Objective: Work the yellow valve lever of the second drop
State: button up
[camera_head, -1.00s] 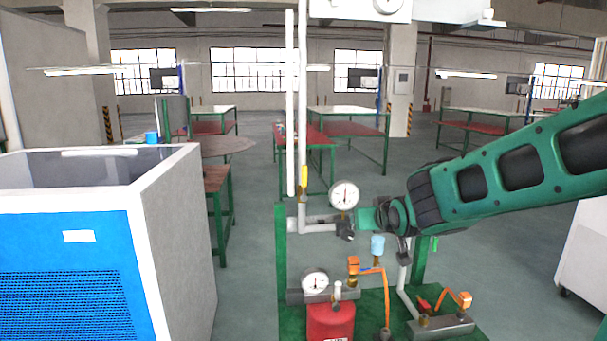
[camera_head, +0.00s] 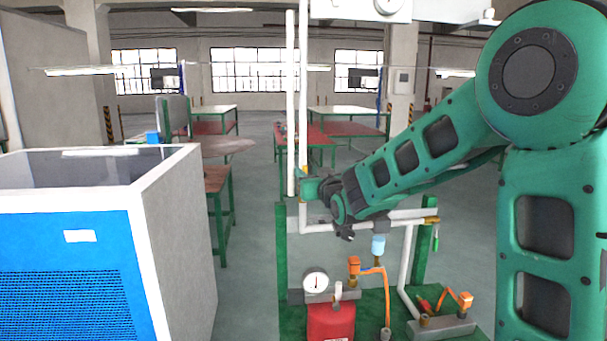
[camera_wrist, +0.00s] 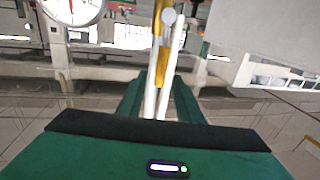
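The yellow valve lever (camera_head: 304,172) stands upright on a vertical white pipe in the head view, partly hidden behind my gripper (camera_head: 303,187). In the wrist view the yellow lever (camera_wrist: 164,62) runs upright beside white pipes, in line with the gap between my fingers. My gripper (camera_wrist: 160,92) is open there, with a green finger on each side of the gap. I cannot tell whether either finger touches the lever.
A round gauge (camera_wrist: 72,8) is at the upper left of the wrist view. Below my arm are a red canister (camera_head: 330,322), a lower gauge (camera_head: 316,283) and orange-topped fittings (camera_head: 354,265). A blue-and-white cabinet (camera_head: 170,230) stands at left.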

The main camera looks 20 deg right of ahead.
aim_at(306, 171)
jog(key=shift+w+a, duration=0.1)
jog(key=shift+w, duration=1.65)
grip_shut()
